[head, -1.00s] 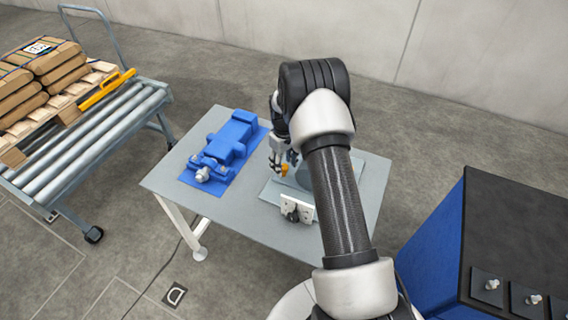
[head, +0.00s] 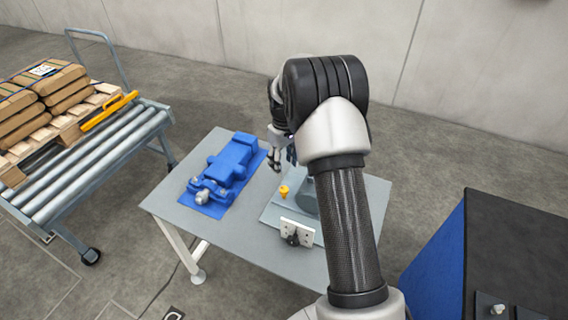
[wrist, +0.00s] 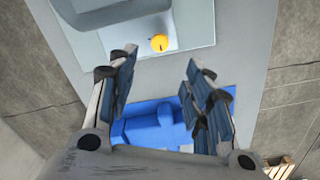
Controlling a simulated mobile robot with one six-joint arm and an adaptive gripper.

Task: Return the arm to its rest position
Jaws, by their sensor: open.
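My gripper (head: 276,160) is open and empty above the back part of the grey table (head: 180,208). In the wrist view my gripper (wrist: 160,95) shows its two blue-padded fingers wide apart with nothing between them. A small yellow-orange piece (head: 284,191) stands on a light plate (head: 271,212) on the table, apart from the fingers. It also shows in the wrist view (wrist: 159,43). My arm hides part of the table's right side.
A blue machine part (head: 230,165) lies on a blue mat (head: 208,209) left of my gripper. A metal bracket (head: 297,232) stands at the plate's front. A roller cart (head: 100,165) with stacked sacks (head: 70,98) is at left, a blue cabinet (head: 436,250) at right.

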